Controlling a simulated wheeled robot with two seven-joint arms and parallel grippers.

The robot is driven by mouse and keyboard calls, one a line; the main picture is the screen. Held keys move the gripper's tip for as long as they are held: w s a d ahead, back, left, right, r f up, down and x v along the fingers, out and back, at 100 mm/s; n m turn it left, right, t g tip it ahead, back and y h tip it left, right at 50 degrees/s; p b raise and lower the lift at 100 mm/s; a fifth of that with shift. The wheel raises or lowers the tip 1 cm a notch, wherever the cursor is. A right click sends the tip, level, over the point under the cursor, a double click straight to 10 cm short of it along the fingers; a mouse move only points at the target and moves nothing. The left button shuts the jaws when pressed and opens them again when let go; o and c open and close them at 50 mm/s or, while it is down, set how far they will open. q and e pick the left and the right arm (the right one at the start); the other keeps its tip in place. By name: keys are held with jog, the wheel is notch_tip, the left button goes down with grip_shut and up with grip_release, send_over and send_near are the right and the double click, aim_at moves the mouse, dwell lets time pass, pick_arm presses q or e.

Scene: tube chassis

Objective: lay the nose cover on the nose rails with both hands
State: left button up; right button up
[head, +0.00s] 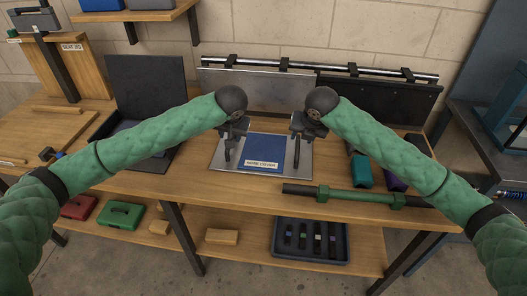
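A flat silver panel (218,160) lies on the workbench, with a blue area (264,147) in its middle. A label reading "NOSE COVER" (261,165) is at the blue area's front edge. I cannot tell whether the silver and blue parts are one piece. My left gripper (229,156) points down over the panel's left side. My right gripper (297,152) points down over its right side. Whether the fingers touch or grip the panel is too small to tell. I cannot identify the nose rails with certainty.
A tube rail (330,69) runs behind the bench, with a grey sheet (255,90) and black panel (380,103) before it. A green-sleeved bar (350,195) lies along the bench's front right. A black open case (146,80) stands left. A tray (310,241) is on the lower shelf.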

aim_at(298, 143)
pick_arm(q)
jog(key=shift+x, duration=3.35)
pick_arm(e)
jog(key=shift+x, duration=3.35)
jog(key=shift+s, duration=0.1)
pick_arm(q)
grip_shut()
pick_arm(e)
grip_shut()
jog(key=shift+r, duration=0.1)
